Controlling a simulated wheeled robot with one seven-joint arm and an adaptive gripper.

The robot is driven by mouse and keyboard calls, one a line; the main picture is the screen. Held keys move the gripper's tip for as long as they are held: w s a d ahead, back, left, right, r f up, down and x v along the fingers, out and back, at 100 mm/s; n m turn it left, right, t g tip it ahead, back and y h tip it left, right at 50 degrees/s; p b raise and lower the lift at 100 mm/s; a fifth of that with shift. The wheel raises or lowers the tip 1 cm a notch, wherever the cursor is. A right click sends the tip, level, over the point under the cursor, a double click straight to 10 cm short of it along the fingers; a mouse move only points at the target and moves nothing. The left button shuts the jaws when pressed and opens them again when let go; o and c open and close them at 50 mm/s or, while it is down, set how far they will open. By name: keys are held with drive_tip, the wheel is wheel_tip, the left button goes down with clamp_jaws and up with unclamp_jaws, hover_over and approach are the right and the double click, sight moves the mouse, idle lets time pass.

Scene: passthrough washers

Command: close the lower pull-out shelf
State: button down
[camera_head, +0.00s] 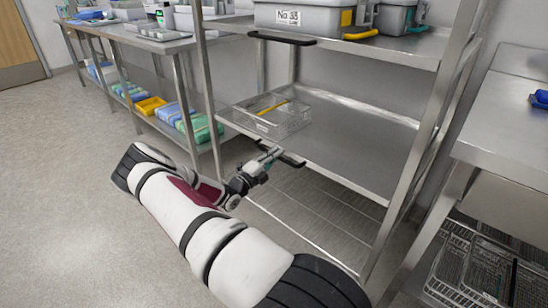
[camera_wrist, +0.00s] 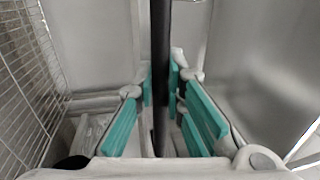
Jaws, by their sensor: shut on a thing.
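The lower pull-out shelf (camera_head: 345,147) is a flat grey metal tray in a steel rack, with a clear box (camera_head: 266,118) at its left end. A short black handle (camera_head: 291,159) is on its front edge. My gripper (camera_head: 272,158) is at this handle, reaching in from the front left. In the wrist view, my gripper's teal pads (camera_wrist: 160,100) are on both sides of a dark bar (camera_wrist: 160,60), the handle, and shut on it. The shelf's front edge looks close to the rack's front posts; I cannot tell how far out it stands.
An upper shelf (camera_head: 390,50) with its own black handle (camera_head: 282,38) carries grey bins (camera_head: 305,15). A wire rack (camera_head: 310,205) is below. A steel table (camera_head: 510,115) stands right and a bench (camera_head: 150,40) left. The floor (camera_head: 60,200) at left is clear.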

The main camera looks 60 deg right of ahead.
drive_tip(key=shift+d, duration=0.2)
drive_tip(key=c, duration=1.7)
unclamp_jaws()
drive_tip(key=shift+s, duration=0.1)
drive_tip(key=shift+o, duration=0.2)
drive_tip(key=v, duration=1.2)
drive_tip(key=shift+f, duration=0.1)
